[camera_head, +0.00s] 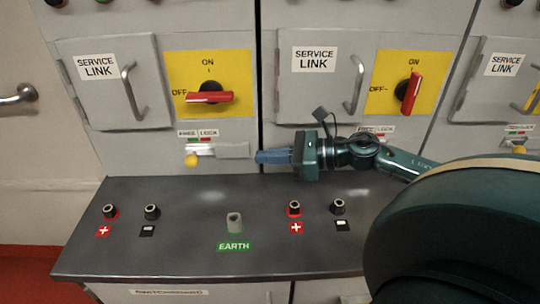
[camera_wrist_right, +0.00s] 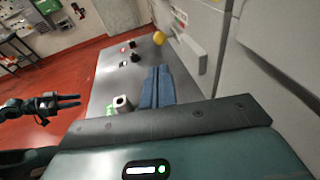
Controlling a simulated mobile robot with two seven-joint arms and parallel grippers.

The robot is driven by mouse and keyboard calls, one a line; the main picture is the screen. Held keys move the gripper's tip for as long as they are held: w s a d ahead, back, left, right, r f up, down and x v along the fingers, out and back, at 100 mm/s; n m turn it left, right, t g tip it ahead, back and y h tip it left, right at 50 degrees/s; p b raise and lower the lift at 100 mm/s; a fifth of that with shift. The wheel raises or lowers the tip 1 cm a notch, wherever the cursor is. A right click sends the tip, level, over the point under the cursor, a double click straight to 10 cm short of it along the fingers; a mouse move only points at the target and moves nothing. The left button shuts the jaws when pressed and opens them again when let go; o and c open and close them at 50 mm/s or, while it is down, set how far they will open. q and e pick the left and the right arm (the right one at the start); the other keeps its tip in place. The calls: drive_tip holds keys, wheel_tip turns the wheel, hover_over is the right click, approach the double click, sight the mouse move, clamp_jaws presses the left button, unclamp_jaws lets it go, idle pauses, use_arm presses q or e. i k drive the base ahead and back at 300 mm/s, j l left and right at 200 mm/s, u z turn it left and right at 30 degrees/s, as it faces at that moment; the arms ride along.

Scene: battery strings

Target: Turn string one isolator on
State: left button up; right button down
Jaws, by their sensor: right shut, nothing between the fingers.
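The left cabinet's isolator has a red handle (camera_head: 210,97) on a yellow plate (camera_head: 240,72), lying level toward OFF. The middle cabinet's red handle (camera_head: 411,93) stands upright toward ON. No string number is readable. Below the left isolator is a FREE/LOCK slide bar (camera_head: 232,150) with a yellow knob (camera_head: 191,160); the knob also shows in the right wrist view (camera_wrist_right: 187,39). My right gripper (camera_head: 258,157) is shut and empty, its blue fingers pointing left just right of the bar; contact is unclear. My left gripper (camera_wrist_right: 80,100) shows open and empty in the right wrist view.
A dark shelf (camera_head: 190,240) below holds red and black sockets and a grey EARTH socket (camera_head: 234,223). SERVICE LINK doors (camera_head: 105,85) with bar handles stand beside the isolators. My right arm covers the lower right. Shelf space left of the gripper is free.

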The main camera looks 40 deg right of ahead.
sight(210, 92)
drive_tip(key=k, duration=1)
